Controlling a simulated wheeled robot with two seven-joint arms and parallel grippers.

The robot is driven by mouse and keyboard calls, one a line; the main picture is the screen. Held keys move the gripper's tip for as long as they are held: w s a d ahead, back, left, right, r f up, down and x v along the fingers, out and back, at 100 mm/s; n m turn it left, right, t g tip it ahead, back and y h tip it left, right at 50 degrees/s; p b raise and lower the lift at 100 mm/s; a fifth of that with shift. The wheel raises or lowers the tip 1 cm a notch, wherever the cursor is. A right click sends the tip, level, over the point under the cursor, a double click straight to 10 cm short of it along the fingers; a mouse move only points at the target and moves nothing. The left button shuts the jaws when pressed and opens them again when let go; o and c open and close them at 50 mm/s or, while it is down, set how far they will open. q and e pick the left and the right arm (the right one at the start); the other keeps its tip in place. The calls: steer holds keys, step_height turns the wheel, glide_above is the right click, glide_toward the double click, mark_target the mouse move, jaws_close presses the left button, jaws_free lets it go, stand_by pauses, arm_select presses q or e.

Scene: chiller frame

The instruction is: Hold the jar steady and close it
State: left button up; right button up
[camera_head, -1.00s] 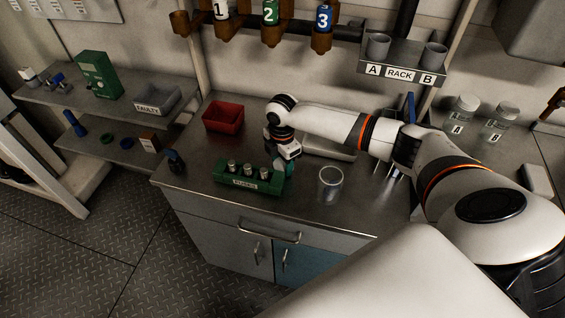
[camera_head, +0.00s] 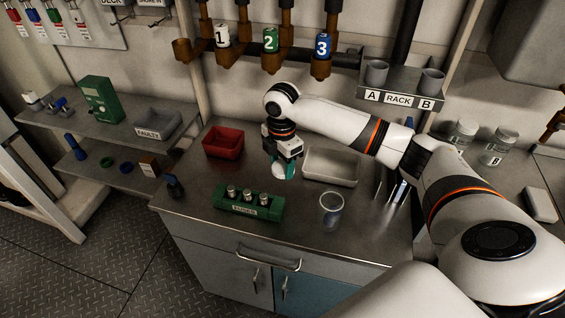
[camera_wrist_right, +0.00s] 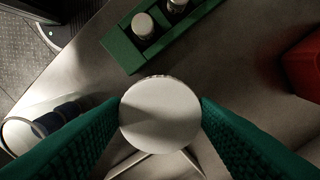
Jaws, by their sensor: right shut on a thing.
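The clear glass jar (camera_head: 332,211) stands upright on the steel worktop, its top open and uncovered. My right gripper (camera_head: 284,168) is above the worktop, up and to the left of the jar. It is shut on a round white lid (camera_wrist_right: 160,114), held between the green finger pads in the right wrist view. The lid also shows below the fingers in the head view (camera_head: 281,173). The jar shows at the lower left of the right wrist view (camera_wrist_right: 48,124), apart from the lid. My left gripper is in neither view.
A green fuse holder (camera_head: 238,209) with several fuses is left of the jar. A red bin (camera_head: 223,142) and a pale tray (camera_head: 343,180) stand farther back. Tools stand upright right of the tray. Jars A and B are at the far right.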

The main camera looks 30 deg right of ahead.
steer(key=shift+s+a+r+m, duration=0.2)
steer(key=shift+s+a+m, duration=0.05)
steer(key=shift+a+m, duration=0.25)
steer(key=s+a+r+m, duration=0.2)
steer(key=s+a+m, duration=0.4)
steer(key=s+m, duration=0.1)
steer(key=s+a+r+m, duration=0.3)
steer(key=s+a+m, duration=0.3)
steer(key=m, duration=0.4)
steer(key=shift+s, duration=0.8)
